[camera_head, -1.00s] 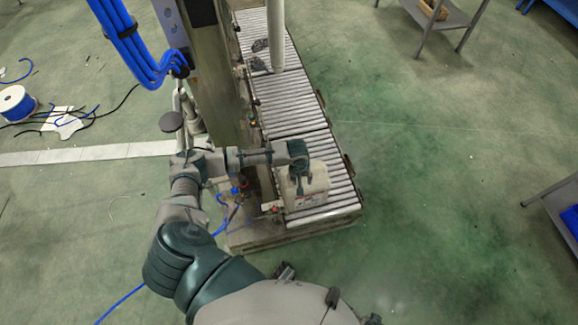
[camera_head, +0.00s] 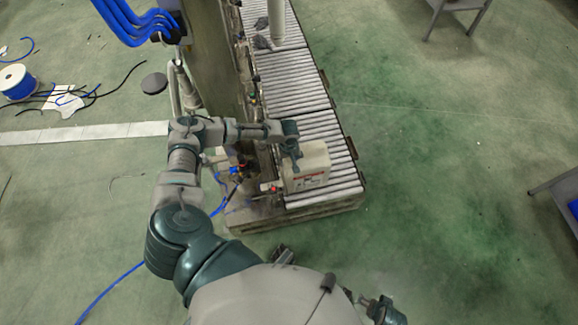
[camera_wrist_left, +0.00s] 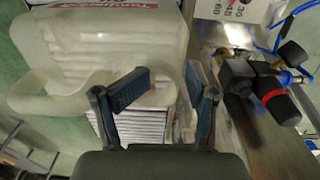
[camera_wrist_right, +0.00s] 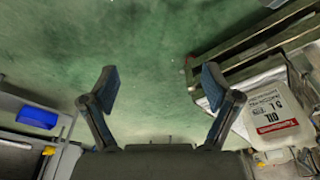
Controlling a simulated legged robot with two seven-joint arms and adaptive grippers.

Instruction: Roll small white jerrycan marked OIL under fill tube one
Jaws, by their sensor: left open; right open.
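The small white jerrycan (camera_head: 312,166) stands upright on the near end of the roller conveyor. Its red and dark label faces me; OIL reads in the right wrist view on the jerrycan (camera_wrist_right: 268,108). My left gripper (camera_head: 292,150) is over the can's left top side, open. In the left wrist view, the left gripper's fingers (camera_wrist_left: 168,88) are apart, and one overlaps the translucent can body (camera_wrist_left: 110,50); contact cannot be told.
The roller conveyor (camera_head: 300,88) runs away from me beside a machine column (camera_head: 220,65) with blue hoses (camera_head: 140,20). A fitting with red and black knobs (camera_wrist_left: 270,95) sits close to the left gripper. Green floor (camera_head: 440,200) is open to the right.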

